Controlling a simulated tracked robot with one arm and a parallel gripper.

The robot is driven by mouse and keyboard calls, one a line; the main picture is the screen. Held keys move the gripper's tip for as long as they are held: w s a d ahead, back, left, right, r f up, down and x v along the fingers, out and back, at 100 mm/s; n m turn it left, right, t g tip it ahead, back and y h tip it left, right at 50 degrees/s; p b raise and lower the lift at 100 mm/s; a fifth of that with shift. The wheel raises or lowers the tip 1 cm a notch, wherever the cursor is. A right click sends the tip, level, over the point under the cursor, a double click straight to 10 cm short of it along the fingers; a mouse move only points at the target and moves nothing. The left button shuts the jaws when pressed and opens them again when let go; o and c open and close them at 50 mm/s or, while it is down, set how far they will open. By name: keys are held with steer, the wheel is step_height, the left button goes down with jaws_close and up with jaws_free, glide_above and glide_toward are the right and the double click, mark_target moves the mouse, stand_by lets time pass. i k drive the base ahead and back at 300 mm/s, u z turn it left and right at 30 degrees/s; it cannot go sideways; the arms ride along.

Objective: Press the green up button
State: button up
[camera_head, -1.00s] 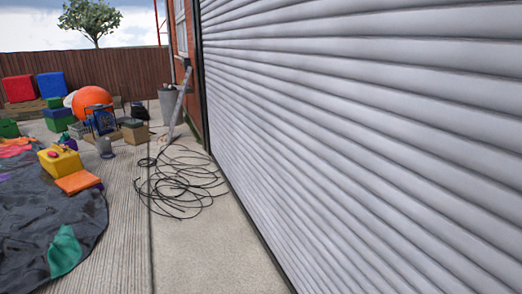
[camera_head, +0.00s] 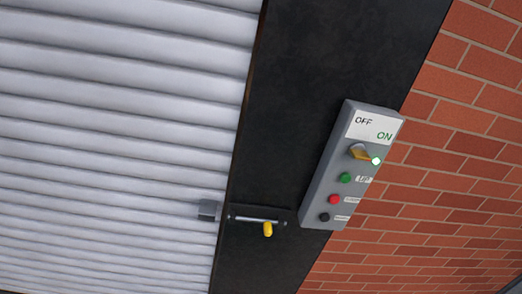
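The green up button (camera_head: 345,178) is on a grey control box (camera_head: 321,190) mounted at the edge of a dark door post. A label beside the button appears to read UP. Above it is a yellow rotary switch (camera_head: 359,152) under an OFF/ON label, pointing toward the ON side, with a small bright green-white light (camera_head: 376,161) by its tip. Below the green button are a red button (camera_head: 333,199) and a black button (camera_head: 324,217); their labels are too small to read. My gripper does not show in this view.
A grey roller shutter (camera_head: 110,110) fills the left side, down. A bolt latch with a yellow handle (camera_head: 268,230) sits on the dark post (camera_head: 300,70) at the shutter's edge. A red brick wall (camera_head: 440,200) is on the right. The view is tilted.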

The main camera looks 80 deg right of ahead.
mark_target(345, 177)
steer(key=z, duration=2.2)
